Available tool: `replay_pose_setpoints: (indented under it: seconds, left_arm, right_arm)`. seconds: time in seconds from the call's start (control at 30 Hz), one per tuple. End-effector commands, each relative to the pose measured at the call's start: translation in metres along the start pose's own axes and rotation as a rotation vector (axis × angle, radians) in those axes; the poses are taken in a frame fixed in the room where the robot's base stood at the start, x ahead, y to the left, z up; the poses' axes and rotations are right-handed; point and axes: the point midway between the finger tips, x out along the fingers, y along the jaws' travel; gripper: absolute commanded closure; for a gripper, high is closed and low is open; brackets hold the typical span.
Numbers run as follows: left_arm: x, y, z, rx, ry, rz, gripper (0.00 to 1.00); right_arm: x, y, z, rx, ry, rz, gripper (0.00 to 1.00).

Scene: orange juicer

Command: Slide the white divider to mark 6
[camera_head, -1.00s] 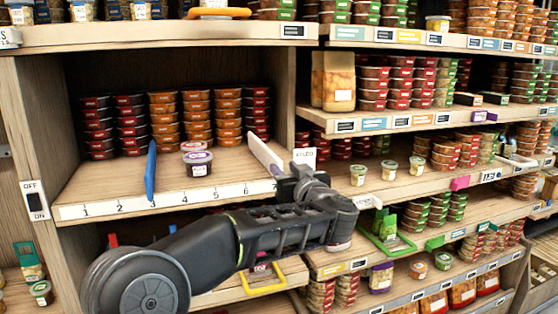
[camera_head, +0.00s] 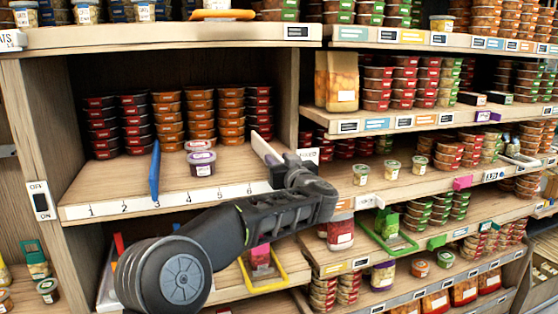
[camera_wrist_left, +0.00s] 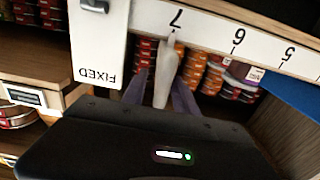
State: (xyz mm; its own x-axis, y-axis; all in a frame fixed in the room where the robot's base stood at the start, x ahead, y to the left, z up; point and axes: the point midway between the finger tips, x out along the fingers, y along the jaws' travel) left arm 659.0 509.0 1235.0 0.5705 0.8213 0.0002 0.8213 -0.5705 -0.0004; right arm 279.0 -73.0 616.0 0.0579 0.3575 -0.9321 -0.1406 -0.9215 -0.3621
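The white divider (camera_head: 265,148) stands upright on the upper left shelf, at the right end of the number strip (camera_head: 170,200). In the left wrist view, which is upside down, the front end of the white divider (camera_wrist_left: 166,75) is at mark 7, beside the FIXED label (camera_wrist_left: 98,50). Mark 6 (camera_wrist_left: 239,36) is one number along. My left gripper (camera_head: 287,168) is at the divider's front end. Its fingers (camera_wrist_left: 160,90) lie on either side of the divider, with gaps that seem to show it is open. My right gripper is out of view.
A blue divider (camera_head: 154,172) stands near mark 3. Two small tubs, one purple-lidded (camera_head: 201,163), sit between the dividers, with stacked red and orange tubs (camera_head: 200,115) behind. A side wall (camera_head: 288,90) bounds the right.

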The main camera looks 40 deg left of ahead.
Motion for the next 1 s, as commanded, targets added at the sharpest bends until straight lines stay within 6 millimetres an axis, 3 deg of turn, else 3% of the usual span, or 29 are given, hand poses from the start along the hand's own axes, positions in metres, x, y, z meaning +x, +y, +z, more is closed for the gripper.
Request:
replay_pose_setpoints:
  seconds: [0.47,1.0]
  left_arm:
    - [-0.0004,0.0,-0.0001,0.0,0.0,0.0,1.0]
    - [-0.0005,0.0001,-0.0002,0.0,0.0,0.0,1.0]
  right_arm:
    - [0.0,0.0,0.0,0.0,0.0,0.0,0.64]
    - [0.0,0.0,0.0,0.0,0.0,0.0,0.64]
